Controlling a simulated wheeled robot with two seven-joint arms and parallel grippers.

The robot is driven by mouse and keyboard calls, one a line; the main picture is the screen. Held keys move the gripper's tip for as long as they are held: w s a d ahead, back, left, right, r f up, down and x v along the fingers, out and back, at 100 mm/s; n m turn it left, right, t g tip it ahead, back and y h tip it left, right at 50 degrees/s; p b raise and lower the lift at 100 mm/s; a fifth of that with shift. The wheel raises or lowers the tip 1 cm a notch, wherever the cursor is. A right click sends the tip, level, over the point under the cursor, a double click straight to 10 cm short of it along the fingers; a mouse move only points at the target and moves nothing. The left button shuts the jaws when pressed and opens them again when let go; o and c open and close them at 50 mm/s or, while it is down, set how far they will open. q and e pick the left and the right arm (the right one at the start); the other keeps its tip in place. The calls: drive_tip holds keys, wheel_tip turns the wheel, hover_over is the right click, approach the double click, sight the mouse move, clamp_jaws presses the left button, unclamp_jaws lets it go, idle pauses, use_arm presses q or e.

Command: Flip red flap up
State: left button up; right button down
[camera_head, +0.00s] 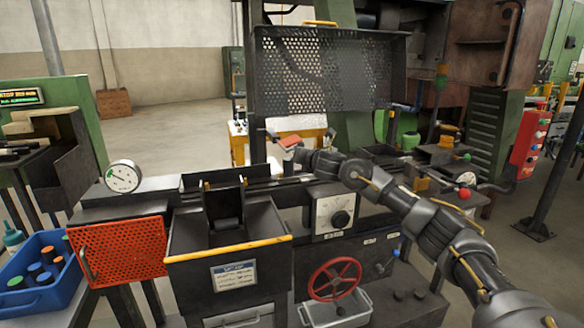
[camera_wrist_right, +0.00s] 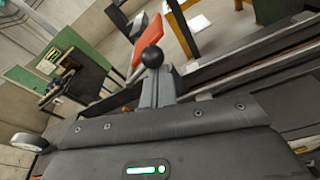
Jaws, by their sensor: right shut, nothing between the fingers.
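A small red flap (camera_head: 290,141) sits tilted behind the machine's long bed, near the middle of the head view. In the right wrist view the red flap (camera_wrist_right: 181,30) is at the top, a slanted red plate beyond the fingers. My right gripper (camera_head: 296,152) reaches in from the right and is just beside and below the flap; its fingers (camera_wrist_right: 158,82) are shut and empty. A black ball knob (camera_wrist_right: 152,57) shows at the fingertips; I cannot tell whether they touch it. Contact with the flap is also unclear. My left gripper is out of view.
A perforated dark guard (camera_head: 325,70) stands behind the flap. In front are a red perforated panel (camera_head: 118,250), a dark hopper with a yellow edge (camera_head: 228,254), a dial gauge (camera_head: 123,177) and a red handwheel (camera_head: 334,279). A blue bin (camera_head: 40,295) is at the left.

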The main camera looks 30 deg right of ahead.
idle(0.6)
